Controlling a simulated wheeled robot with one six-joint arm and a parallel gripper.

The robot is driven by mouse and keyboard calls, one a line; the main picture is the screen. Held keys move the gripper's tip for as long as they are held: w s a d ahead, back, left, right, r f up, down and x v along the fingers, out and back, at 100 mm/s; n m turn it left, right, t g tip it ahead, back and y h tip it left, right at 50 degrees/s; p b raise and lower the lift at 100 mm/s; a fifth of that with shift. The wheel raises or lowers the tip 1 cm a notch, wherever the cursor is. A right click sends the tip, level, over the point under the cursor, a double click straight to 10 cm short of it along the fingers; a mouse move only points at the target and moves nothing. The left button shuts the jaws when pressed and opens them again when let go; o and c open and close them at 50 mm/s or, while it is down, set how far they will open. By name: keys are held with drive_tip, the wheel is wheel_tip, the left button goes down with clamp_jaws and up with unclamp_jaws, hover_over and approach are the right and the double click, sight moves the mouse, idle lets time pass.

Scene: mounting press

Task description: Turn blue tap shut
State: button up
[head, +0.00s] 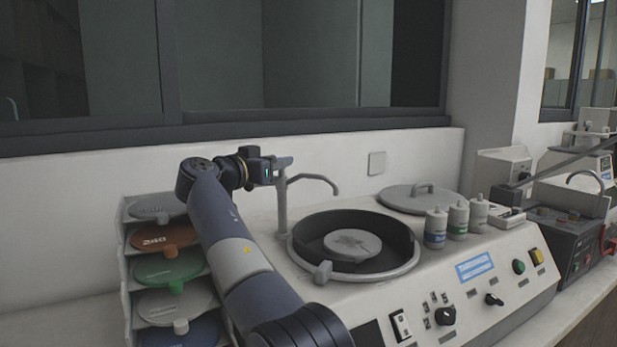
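A grey tap (283,205) stands upright on the machine behind the left of the bowl. Its curved spout (318,179) reaches right, over the back of the bowl. No blue part shows on it; its top is partly behind my gripper. My gripper (285,162) is at the top of the tap post, pointing right. Its fingers overlap the tap head in the picture, and I cannot tell if they touch or grip it. The fingers are too small to tell open from shut.
A round dark bowl (401,272) with a disc (352,245) inside lies right of the tap. A grey lid (408,203) and several bottles (435,228) stand farther right. A rack (127,275) of coloured discs is at left. The wall (330,150) is close behind.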

drive_tip(key=n+t+y, duration=0.1)
drive_tip(key=n+y, duration=0.2)
drive_tip(key=y, duration=0.1)
drive_tip(key=d+n+t+y+b, duration=0.1)
drive_tip(key=n+y, duration=0.2)
drive_tip(key=y, duration=0.1)
drive_tip(key=n+t+y, duration=0.2)
drive_tip(key=n+y, duration=0.1)
drive_tip(key=y, duration=0.2)
drive_tip(key=shift+s+d+r+b, duration=0.2)
drive_tip(key=shift+d+r+b, duration=0.1)
drive_tip(key=shift+d+b, duration=0.1)
drive_tip(key=y+p, duration=0.1)
drive_tip(key=p, duration=0.3)
drive_tip(key=n+p, duration=0.1)
drive_tip(key=p, duration=0.3)
drive_tip(key=shift+w+y, duration=0.35)
drive_tip(key=shift+y, duration=0.05)
drive_tip(key=n+y+p, duration=0.1)
drive_tip(key=p, duration=0.5)
drive_tip(key=g+y+p, duration=0.1)
drive_tip(key=p, duration=0.5)
drive_tip(key=shift+s+d+n, duration=0.25)
drive_tip(key=shift+d+n, duration=0.15)
drive_tip(key=y+p, duration=0.1)
drive_tip(key=p, duration=0.2)
drive_tip(key=shift+s+n+y, duration=0.15)
drive_tip(key=shift+n+y, duration=0.15)
